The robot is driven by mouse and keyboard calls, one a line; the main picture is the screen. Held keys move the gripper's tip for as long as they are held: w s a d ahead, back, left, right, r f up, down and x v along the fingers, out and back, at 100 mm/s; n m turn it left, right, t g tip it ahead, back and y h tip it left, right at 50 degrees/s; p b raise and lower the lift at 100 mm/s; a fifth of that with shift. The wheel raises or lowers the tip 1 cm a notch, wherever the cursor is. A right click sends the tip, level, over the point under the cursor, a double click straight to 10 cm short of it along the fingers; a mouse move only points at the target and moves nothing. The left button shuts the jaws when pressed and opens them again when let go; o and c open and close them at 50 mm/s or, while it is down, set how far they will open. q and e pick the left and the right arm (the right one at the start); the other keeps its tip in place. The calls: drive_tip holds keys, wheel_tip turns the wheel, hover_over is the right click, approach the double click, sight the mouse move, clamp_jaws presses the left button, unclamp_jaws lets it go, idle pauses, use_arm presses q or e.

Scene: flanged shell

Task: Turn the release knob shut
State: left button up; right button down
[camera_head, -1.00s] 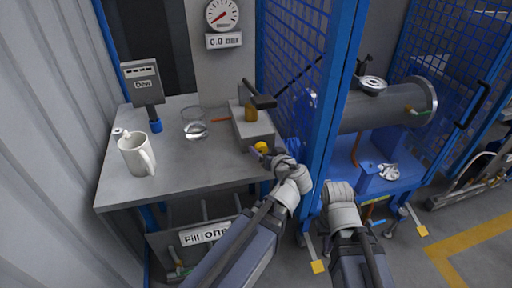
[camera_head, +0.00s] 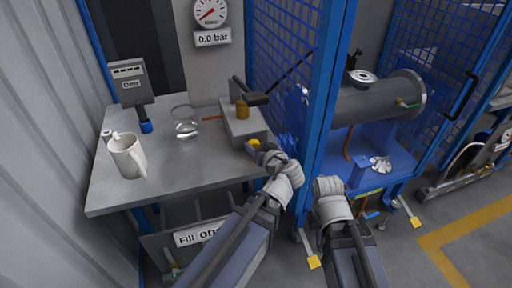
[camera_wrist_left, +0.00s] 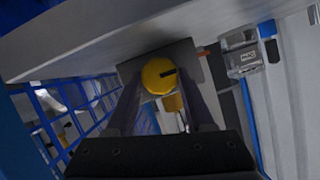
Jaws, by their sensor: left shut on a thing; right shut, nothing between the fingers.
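The release knob is a round yellow knob (camera_head: 253,145) with a dark mark, on the front of a grey block (camera_head: 241,125) at the right of the bench. In the left wrist view the yellow knob (camera_wrist_left: 159,75) sits between the fingertips of my left gripper (camera_wrist_left: 162,92), which is shut on it. In the head view my left gripper (camera_head: 262,152) reaches the block's front, and its wrist hides part of it. My right gripper is hidden behind its own wrist in the head view, low beside the blue post.
A gauge (camera_head: 209,12) above reads 0.0 bar. A blue mesh cage with a flanged cylinder (camera_head: 375,98) stands to the right.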

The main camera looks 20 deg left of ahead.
use_arm(q)
clamp_jaws()
drive_tip(key=shift+w+d+f+m+y+b, duration=0.15)
drive_tip(key=shift+m+y+b, duration=0.15)
drive_tip(key=shift+m, duration=0.2)
drive_tip(key=shift+d+f+m+g+y+b, duration=0.1)
drive_tip(key=shift+m+g+y+b, duration=0.2)
drive_tip(key=shift+m+y+b, duration=0.45)
drive_tip(key=shift+m+y, duration=0.25)
drive_tip(key=shift+m, duration=0.5)
drive_tip(key=o, duration=1.1)
unclamp_jaws()
drive_tip(key=shift+o, duration=0.2)
